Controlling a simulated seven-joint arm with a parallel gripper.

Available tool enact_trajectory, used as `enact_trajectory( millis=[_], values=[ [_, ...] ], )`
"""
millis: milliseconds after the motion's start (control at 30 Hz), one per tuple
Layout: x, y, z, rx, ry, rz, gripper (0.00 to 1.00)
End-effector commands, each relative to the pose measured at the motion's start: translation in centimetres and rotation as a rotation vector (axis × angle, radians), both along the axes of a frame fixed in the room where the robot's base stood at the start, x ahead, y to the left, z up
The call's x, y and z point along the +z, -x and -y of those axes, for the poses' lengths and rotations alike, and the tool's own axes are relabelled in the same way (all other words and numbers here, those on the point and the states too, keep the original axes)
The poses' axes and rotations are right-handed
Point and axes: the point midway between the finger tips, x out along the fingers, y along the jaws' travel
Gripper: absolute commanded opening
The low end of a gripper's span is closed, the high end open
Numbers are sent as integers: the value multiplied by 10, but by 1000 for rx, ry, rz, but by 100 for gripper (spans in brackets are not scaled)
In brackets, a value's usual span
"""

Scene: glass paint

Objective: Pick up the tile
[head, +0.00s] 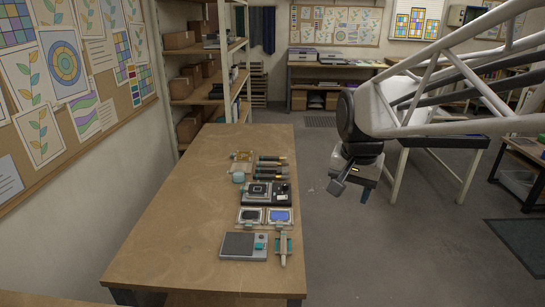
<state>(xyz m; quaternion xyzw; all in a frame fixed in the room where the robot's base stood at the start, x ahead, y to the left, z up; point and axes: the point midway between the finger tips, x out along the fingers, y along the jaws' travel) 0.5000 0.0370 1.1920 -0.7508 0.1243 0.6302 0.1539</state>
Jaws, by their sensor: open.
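I cannot tell for sure which thing is the tile. A blue rectangular piece (280,215) lies in a light frame on the wooden table. A similar frame with a dark face (250,216) lies just left of it. A flat grey block with a dark square top (239,244) lies nearer the table's front. My gripper (351,191) is open and empty. It hangs in the air to the right of the table, apart from all these pieces.
The wooden table (180,225) is bare along its left side and far end. A shelf (207,95) stands behind.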

Motion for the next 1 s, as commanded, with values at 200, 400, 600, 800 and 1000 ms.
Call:
enact_trajectory(
  millis=[200,400,600,800,1000],
  values=[
    [2,-53,-17,-95,-19,-17,57],
    [0,-100,-34,-186,-36,-33,57],
    [-6,-146,-54,-276,-49,-48,57],
    [-17,-192,-75,-368,-61,-63,57],
    [-30,-237,-98,-460,-72,-77,57]
  ],
)
